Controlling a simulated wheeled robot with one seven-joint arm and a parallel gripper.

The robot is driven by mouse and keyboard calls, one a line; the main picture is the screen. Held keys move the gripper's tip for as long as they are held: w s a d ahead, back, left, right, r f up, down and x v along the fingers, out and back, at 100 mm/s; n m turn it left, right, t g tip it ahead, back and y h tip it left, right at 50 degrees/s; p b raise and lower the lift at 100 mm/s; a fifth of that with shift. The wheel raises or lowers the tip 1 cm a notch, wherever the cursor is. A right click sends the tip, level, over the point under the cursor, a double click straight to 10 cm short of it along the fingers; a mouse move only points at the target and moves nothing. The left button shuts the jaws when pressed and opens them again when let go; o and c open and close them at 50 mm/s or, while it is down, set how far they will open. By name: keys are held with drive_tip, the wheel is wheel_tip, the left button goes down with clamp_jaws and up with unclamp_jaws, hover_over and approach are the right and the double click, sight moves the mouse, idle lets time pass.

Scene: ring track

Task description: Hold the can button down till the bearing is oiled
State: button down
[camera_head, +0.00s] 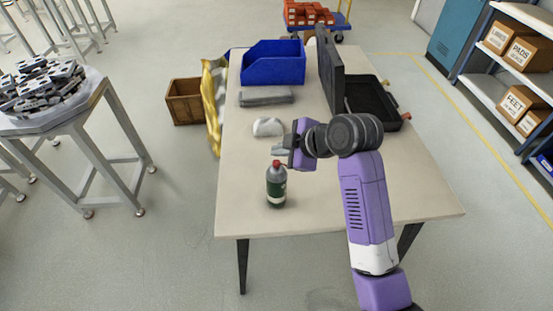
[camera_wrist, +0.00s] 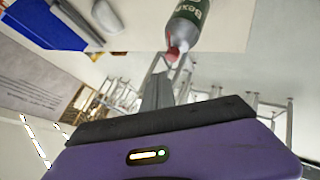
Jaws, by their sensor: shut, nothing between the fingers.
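The can (camera_head: 276,188) stands upright on the table's near left part, with a dark green body, a grey shoulder and a red button top. In the wrist view the can (camera_wrist: 189,22) shows at the top, its red button (camera_wrist: 173,52) near my fingertips. My gripper (camera_head: 279,151) is shut and empty, just above and behind the can's top. In the wrist view its fingers (camera_wrist: 157,85) lie together. I cannot tell whether they touch the button. No bearing can be made out clearly.
A yellow cloth (camera_head: 213,100) hangs at the left edge. The table's front is clear.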

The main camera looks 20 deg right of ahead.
sight(279, 162)
drive_tip(key=shift+r+p, duration=1.55)
drive_tip(key=shift+r, duration=0.6)
drive_tip(key=shift+f, duration=0.1)
drive_tip(key=shift+w+d+r+m, duration=0.1)
drive_tip(key=shift+w+r+m, duration=0.1)
drive_tip(key=shift+m, duration=0.2)
drive_tip(key=w+d+r+m+t+h, duration=0.1)
drive_tip(key=w+d+r+m+t, duration=0.15)
drive_tip(key=r+t, duration=0.2)
drive_tip(key=s+a+f+m+h+b, duration=0.1)
drive_tip(key=s+f+m+b, duration=0.1)
drive_tip(key=s, duration=1.3)
drive_tip(key=s+a+f+m+t+h+b, duration=0.1)
drive_tip(key=s+f+m, duration=0.4)
drive_tip(key=s, duration=1)
drive_tip(key=s+a+f+m+t+b, duration=0.1)
drive_tip(key=s+f+m+b, duration=0.2)
drive_tip(key=s, duration=1.2)
drive_tip(key=shift+s+f+h, duration=0.2)
drive_tip(key=shift+s+h, duration=0.15)
drive_tip(key=shift+h, duration=0.05)
